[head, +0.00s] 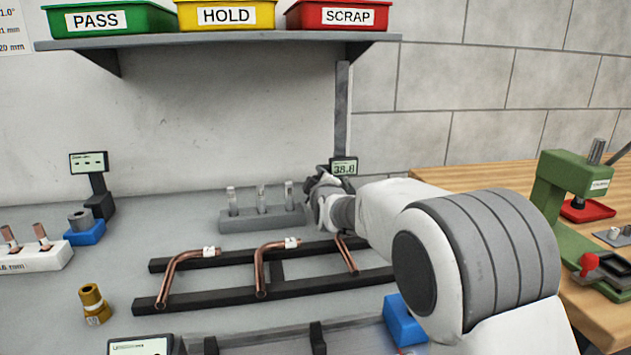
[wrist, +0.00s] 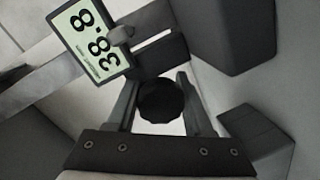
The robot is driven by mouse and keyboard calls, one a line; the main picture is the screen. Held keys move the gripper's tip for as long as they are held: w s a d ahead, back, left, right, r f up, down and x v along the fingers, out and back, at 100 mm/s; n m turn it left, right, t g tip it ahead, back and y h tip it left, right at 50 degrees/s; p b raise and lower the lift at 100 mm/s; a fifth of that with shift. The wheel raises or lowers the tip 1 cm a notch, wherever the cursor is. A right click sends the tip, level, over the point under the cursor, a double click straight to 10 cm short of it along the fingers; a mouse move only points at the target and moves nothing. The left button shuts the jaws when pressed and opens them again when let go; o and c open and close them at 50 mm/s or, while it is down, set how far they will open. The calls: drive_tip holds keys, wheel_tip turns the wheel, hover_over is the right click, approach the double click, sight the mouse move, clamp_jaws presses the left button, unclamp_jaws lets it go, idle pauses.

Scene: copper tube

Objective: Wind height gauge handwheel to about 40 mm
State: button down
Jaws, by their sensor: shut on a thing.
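The height gauge stands at the back of the bench, its grey column (head: 341,110) rising to the shelf. Its display (head: 344,167) reads 38.8, and the same reading shows larger and tilted in the wrist view (wrist: 90,38). The black handwheel (wrist: 160,101) sits between my two fingers in the wrist view. My gripper (wrist: 162,100) is shut on the handwheel, one finger on each side of it. In the head view my gripper (head: 322,190) is at the gauge, and my arm hides the gauge's lower part.
Bent copper tubes (head: 262,268) lie on a black rack (head: 215,294) in front of the gauge. A grey block with upright pins (head: 262,218) stands just left of my gripper. PASS, HOLD and SCRAP bins (head: 226,15) are on the shelf (head: 220,41). A green press (head: 570,175) stands at right.

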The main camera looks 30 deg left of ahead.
drive_tip(key=shift+f, duration=0.15)
drive_tip(key=shift+c, duration=1.6)
unclamp_jaws()
drive_tip(key=p+v, duration=0.2)
drive_tip(key=v, duration=1.5)
drive_tip(key=shift+s+d+r, duration=0.1)
drive_tip(key=shift+s+r, duration=0.1)
